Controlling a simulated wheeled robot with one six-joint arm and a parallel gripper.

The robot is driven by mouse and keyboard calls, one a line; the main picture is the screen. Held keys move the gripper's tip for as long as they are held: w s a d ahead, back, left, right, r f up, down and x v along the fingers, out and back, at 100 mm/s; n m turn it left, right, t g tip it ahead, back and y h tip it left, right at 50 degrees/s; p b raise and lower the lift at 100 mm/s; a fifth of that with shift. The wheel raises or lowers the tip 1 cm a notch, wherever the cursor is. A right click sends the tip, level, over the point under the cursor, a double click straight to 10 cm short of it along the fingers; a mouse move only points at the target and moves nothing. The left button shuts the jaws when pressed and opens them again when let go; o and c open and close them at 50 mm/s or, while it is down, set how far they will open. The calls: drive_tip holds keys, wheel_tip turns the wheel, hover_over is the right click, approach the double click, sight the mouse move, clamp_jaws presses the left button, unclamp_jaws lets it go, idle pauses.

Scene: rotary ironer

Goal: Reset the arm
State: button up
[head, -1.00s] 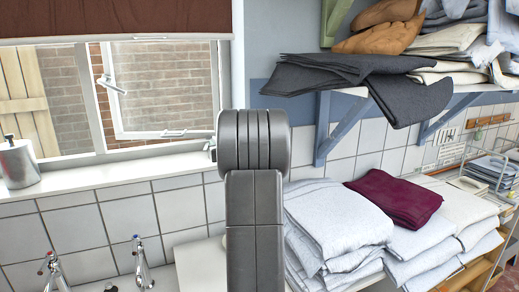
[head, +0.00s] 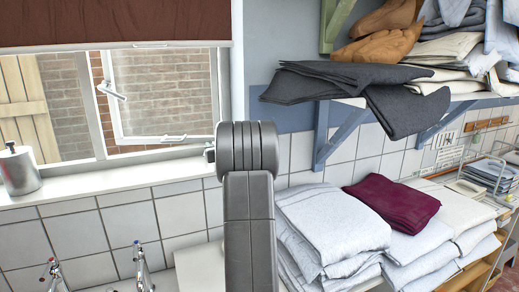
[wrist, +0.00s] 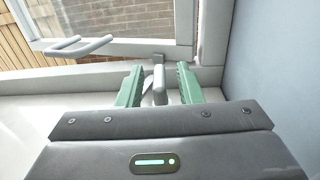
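My arm stands upright in the middle of the head view, and its links hide my gripper there. In the wrist view my gripper (wrist: 160,88) has two green fingers that stand apart, pointing toward the window sill (wrist: 70,85). A grey window handle (wrist: 160,82) shows in the gap between the fingers. I cannot tell whether the fingers touch it. The window (head: 163,92) behind my arm shows a brick wall outside.
A shelf of folded cloths, with dark grey cloth (head: 355,85) hanging over its edge, is at right. Below it lie white folded linens (head: 330,225) and a maroon cloth (head: 392,200). A metal dispenser (head: 18,170) stands on the sill. Taps (head: 142,268) are at lower left.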

drive_tip(key=b+v, duration=0.5)
drive_tip(key=v, duration=0.9)
drive_tip(key=p+x, duration=0.5)
drive_tip(key=x, duration=0.9)
drive_tip(key=shift+r, duration=0.15)
drive_tip(key=shift+w+p, duration=0.2)
drive_tip(key=shift+p, duration=0.5)
drive_tip(key=n+y+p, duration=0.1)
drive_tip(key=p, duration=0.1)
drive_tip(key=shift+s+r+g+p, duration=0.1)
drive_tip(key=shift+g+p, duration=0.2)
drive_tip(key=shift+g, duration=0.1)
drive_tip(key=shift+y+p, duration=0.3)
drive_tip(key=shift+p, duration=0.15)
drive_tip(key=shift+n+g+y+p, duration=0.3)
drive_tip(key=shift+p, duration=0.55)
